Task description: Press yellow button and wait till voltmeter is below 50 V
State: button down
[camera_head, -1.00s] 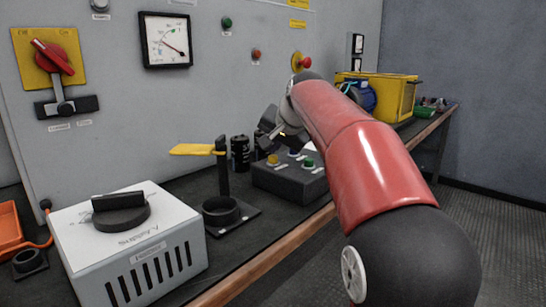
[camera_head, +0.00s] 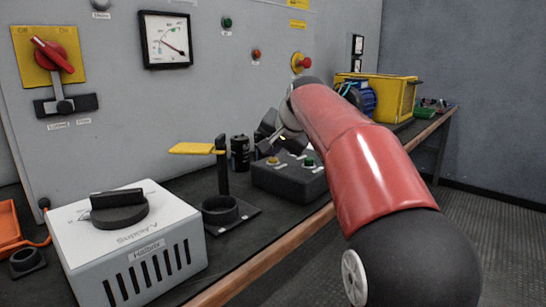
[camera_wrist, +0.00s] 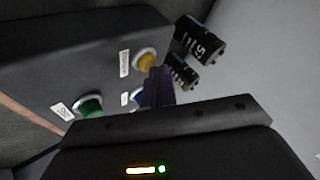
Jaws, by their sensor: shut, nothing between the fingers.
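The yellow button (camera_head: 273,160) sits on a dark control box on the bench; in the wrist view it (camera_wrist: 145,60) is on the box's upper face. My gripper (camera_head: 268,130) is just above the box in the head view, partly hidden behind my arm. In the wrist view my shut fingers (camera_wrist: 158,85) appear beside the yellow button; I cannot tell whether they touch it. The voltmeter (camera_head: 165,40) is a square, black-framed dial on the grey panel. Its needle points to the lower right; the numbers are too small to read.
The box also holds a green button (camera_wrist: 90,106) and a blue button (camera_wrist: 135,97). Black capacitors (camera_wrist: 198,40) stand beside it. A yellow-handled stand (camera_head: 222,185) and a white supply box (camera_head: 130,240) are to the left. A red emergency button (camera_head: 301,62) is on the panel.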

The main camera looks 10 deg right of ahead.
jog(key=shift+f, duration=0.4)
jog(key=shift+r, duration=0.1)
dwell(0.3)
jog(key=shift+r+p, duration=1.15)
jog(key=shift+r, duration=0.15)
notch_tip(320, 180, up, 5)
jog(key=p, duration=0.5)
jog(key=shift+s, duration=0.1)
